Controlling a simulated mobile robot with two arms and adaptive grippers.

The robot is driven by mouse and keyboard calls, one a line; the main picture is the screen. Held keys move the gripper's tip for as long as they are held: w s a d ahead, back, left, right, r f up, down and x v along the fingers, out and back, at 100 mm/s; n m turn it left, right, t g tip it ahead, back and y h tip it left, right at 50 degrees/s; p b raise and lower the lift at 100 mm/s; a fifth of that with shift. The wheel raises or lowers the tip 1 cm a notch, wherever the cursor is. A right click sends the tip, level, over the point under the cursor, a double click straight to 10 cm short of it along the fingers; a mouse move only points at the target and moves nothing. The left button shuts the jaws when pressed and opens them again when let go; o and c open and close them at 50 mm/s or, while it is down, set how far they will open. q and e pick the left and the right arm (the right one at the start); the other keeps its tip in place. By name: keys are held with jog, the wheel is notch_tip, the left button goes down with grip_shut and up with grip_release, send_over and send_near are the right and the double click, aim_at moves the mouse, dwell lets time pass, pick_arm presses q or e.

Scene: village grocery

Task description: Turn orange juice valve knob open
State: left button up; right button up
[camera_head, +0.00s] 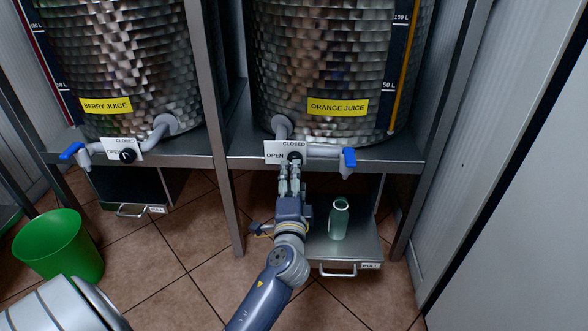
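The orange juice valve knob (295,158) is small and black. It sits on a white plate marked CLOSED at the top and OPEN at the left (274,147), below the tank labelled ORANGE JUICE (338,107). My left gripper (291,168) is right below the knob, with its fingers pointing up at it and partly covering it. I cannot tell whether the fingers touch or grip the knob. The knob's pointing direction is not clear. A grey pipe runs right from the plate to a blue-handled spout (348,158). My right gripper is out of view.
A greenish bottle (339,219) stands upright on the pull-out tray (363,250) below the spout. A berry juice tank (125,60) with its own knob (128,156) stands at the left. A green bin (60,247) is on the tiled floor. A metal post (222,150) separates the two bays.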

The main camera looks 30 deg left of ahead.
pick_arm(q)
jog(key=v, duration=0.7)
jog(key=shift+a, duration=0.1)
